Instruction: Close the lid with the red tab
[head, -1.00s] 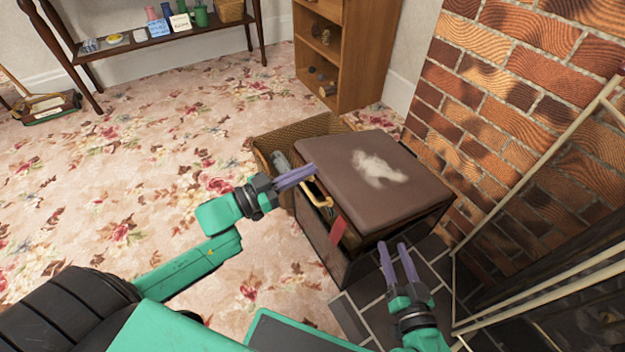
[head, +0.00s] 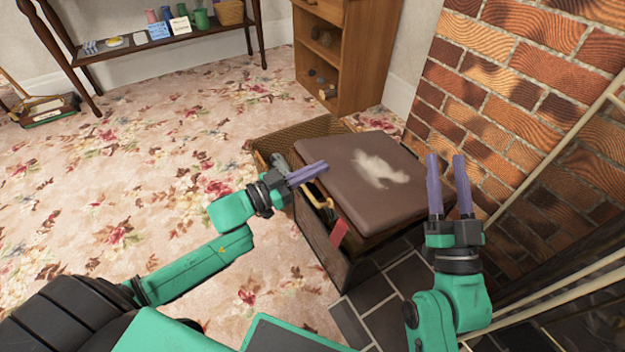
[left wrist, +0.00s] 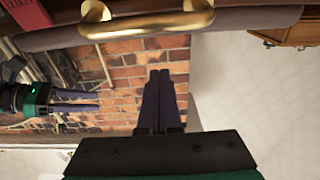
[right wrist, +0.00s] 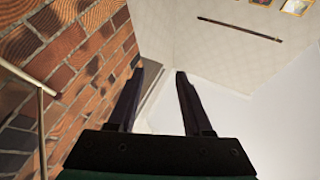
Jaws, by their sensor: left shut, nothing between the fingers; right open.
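A box with a brown padded lid (head: 340,172) stands on the hearth tiles by the brick wall; the lid is tilted, with a gap along its front side. The red tab (head: 339,233) hangs from the lid's front edge. A brass handle (left wrist: 147,20) shows close in the left wrist view. My left gripper (head: 325,167) is shut and empty, its fingertips at the lid's left edge near the handle; I cannot tell whether they touch. My right gripper (head: 446,157) is open and empty, upright at the lid's right side, fingers pointing up.
A wicker basket (head: 262,150) stands behind the box's left side. A wooden shelf unit (head: 362,50) is behind. The brick wall (head: 530,85) and pale fireguard rails (head: 553,296) are close on the right. Flowered carpet (head: 150,190) on the left is open floor.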

